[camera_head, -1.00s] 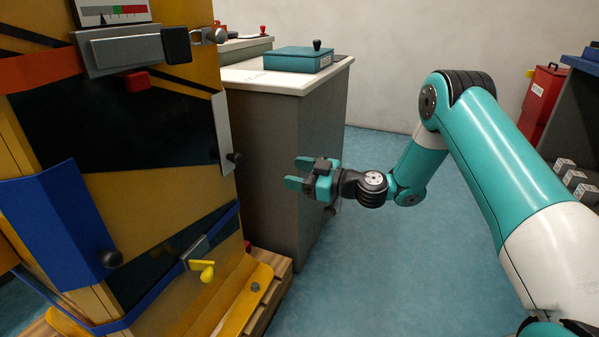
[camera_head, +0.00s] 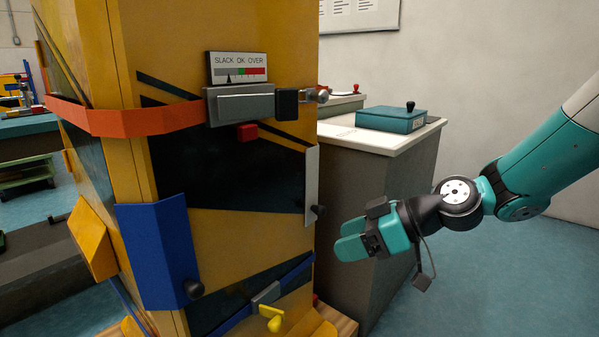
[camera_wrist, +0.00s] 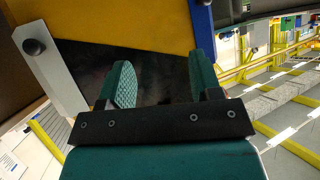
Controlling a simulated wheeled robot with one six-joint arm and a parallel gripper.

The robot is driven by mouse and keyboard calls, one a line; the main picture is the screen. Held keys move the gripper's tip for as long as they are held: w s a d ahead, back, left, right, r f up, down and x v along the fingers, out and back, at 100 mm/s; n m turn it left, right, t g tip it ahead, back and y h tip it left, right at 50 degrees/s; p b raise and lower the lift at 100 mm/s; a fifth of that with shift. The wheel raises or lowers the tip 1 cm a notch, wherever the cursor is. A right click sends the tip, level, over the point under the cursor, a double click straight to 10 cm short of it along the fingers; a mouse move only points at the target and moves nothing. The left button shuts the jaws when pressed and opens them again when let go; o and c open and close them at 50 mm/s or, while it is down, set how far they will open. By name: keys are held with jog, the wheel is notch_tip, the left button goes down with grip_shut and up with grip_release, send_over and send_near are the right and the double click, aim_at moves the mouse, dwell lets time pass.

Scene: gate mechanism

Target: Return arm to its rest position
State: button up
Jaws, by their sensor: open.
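My gripper (camera_head: 350,240) is open and empty, with teal fingers pointing left. It hangs in front of the grey cabinet and to the right of the yellow machine (camera_head: 215,55). In the wrist view, the two fingers of my gripper (camera_wrist: 160,85) are spread apart with nothing between them. Beyond them are the machine's dark panel and yellow face (camera_wrist: 120,20). The arm reaches in from the right edge of the head view, bent at a teal and white joint.
The machine carries an orange strap (camera_head: 130,120), a blue guard (camera_head: 158,255), a grey plate with a black knob (camera_head: 312,185) and a yellow handle (camera_head: 273,319). A grey cabinet (camera_head: 365,190) with a teal box (camera_head: 391,119) stands behind. Blue floor (camera_head: 490,280) is clear at right.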

jog(key=s+d+r+m+g+h, duration=0.2)
jog(key=s+d+m+h, duration=0.15)
jog(key=s, duration=0.85)
jog(key=s+d+r+m+g+h, duration=0.1)
jog(key=s+d+m+h, duration=0.2)
jog(key=s, duration=0.8)
notch_tip(320, 180, up, 33)
jog(key=h+p, duration=0.1)
jog(key=p, duration=3.2)
jog(key=shift+s+a+r, duration=0.15)
jog(key=shift+s+a, duration=0.1)
jog(key=shift+a, duration=0.15)
